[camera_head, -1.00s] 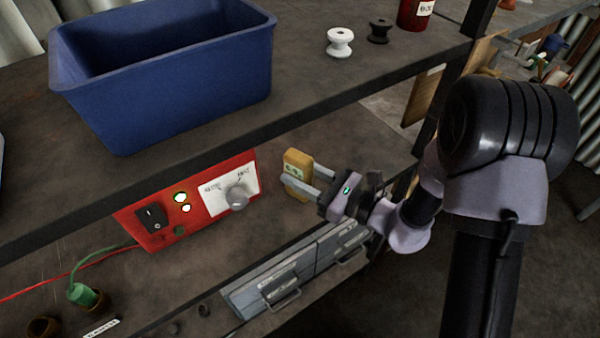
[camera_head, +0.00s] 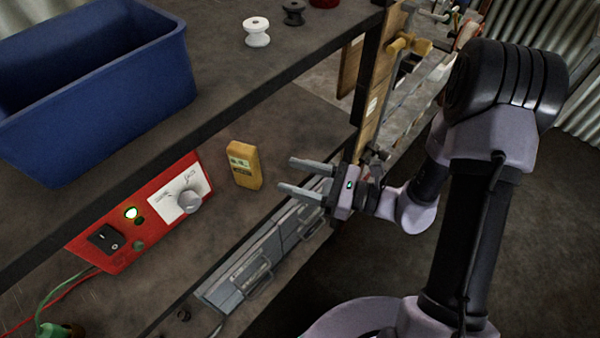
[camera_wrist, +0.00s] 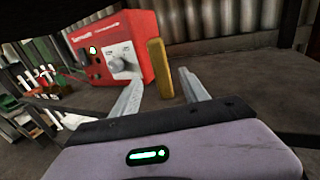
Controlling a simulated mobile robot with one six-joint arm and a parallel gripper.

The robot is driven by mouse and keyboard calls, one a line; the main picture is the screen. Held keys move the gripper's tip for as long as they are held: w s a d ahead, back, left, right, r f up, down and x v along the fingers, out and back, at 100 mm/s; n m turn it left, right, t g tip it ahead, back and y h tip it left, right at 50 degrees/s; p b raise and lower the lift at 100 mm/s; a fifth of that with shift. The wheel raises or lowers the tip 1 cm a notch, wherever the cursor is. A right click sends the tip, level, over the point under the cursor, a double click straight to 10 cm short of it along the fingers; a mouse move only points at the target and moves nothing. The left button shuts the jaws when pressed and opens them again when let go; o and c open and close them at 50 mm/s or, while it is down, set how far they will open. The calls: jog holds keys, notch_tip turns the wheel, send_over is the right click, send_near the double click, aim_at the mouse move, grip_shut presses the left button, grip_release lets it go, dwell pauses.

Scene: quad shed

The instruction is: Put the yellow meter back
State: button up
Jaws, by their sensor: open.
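The yellow meter (camera_head: 244,165) stands upright on the lower shelf, to the right of the red box with a knob. In the wrist view the meter (camera_wrist: 160,68) stands beyond my fingers, in line with the gap between them, with the red box close on its left. My gripper (camera_head: 284,175) is open and empty. In the head view its two fingers point left toward the meter, with a clear gap between fingertips and meter. In the wrist view my gripper's fingers (camera_wrist: 166,84) are spread apart.
The red box (camera_head: 140,212) stands on the lower shelf (camera_head: 285,125). A blue bin (camera_head: 100,95) and a white spool (camera_head: 257,32) are on the upper shelf above. Grey drawers (camera_head: 265,255) hang below the shelf's front edge. A shelf post (camera_head: 368,75) stands behind my gripper.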

jog(key=s+r+n+g+h, duration=0.4)
jog(key=s+n, duration=0.2)
jog(key=s, duration=0.1)
jog(key=s+r+n+g+h, duration=0.3)
jog(key=s+n+h, duration=0.1)
jog(key=s+n, duration=0.3)
jog(key=d+r+n+t+h, duration=0.4)
jog(key=d+r+t+h, duration=0.3)
jog(key=d, duration=0.4)
jog(key=shift+d, duration=0.25)
